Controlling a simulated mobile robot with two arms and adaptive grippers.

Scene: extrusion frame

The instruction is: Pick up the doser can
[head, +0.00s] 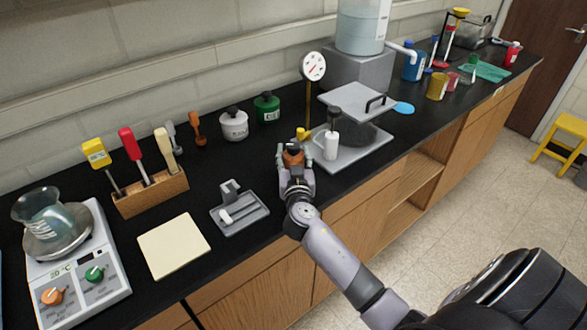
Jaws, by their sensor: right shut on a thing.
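My right gripper (294,158) is at the middle of the black counter, near its front edge, with a finger on each side of a small orange-brown can. It is shut on this can (293,156), which looks like the doser can. The fingers hide much of its sides. A small yellow piece (302,133) shows just behind it; I cannot tell whether it belongs to the can. I cannot tell whether the can's base touches the counter. My left gripper is not in view.
Close right of the gripper is a grey press-like device (357,104) with a white-and-black handle (331,140). A dial gauge (313,66) stands behind. White (234,125) and green (267,107) containers stand back left. A grey holder (239,209) lies left. A cream pad (173,246) lies further left.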

